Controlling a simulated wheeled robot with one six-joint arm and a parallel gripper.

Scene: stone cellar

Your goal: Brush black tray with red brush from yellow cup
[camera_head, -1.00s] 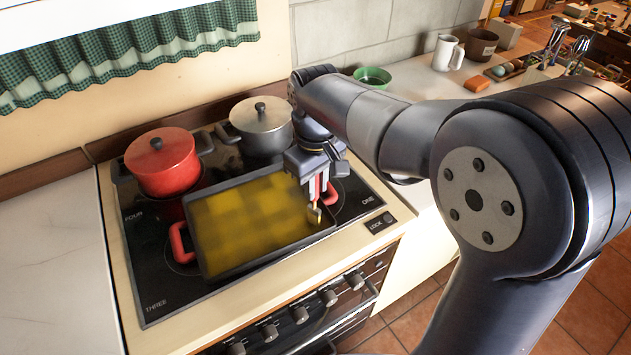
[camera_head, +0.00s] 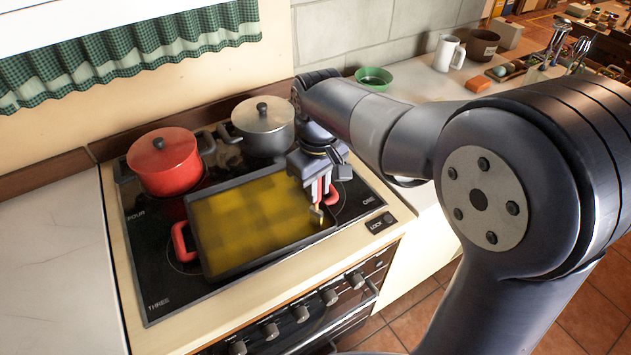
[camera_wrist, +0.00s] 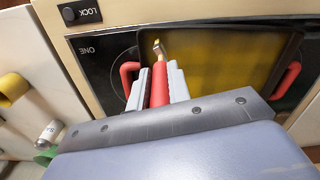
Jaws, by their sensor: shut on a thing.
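The black tray (camera_head: 270,258) with red handles lies on the hob, its inside largely covered in patchy yellow. My gripper (camera_head: 319,190) is over the right end of the tray, shut on the red brush. In the wrist view the red brush (camera_wrist: 159,84) is clamped between the two grey fingers (camera_wrist: 160,88), its metal and bristle end pointing to the tray. The brush tip is low at the tray's right end; I cannot tell whether it touches. A yellow cup-like thing (camera_wrist: 12,88) shows at the left edge of the wrist view.
A red lidded pot (camera_head: 164,161) and a grey lidded pot (camera_head: 262,126) stand behind the tray. A green bowl (camera_head: 374,78), a white mug (camera_head: 448,53) and an orange block (camera_head: 478,85) are on the right counter. The left counter (camera_head: 50,260) is clear.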

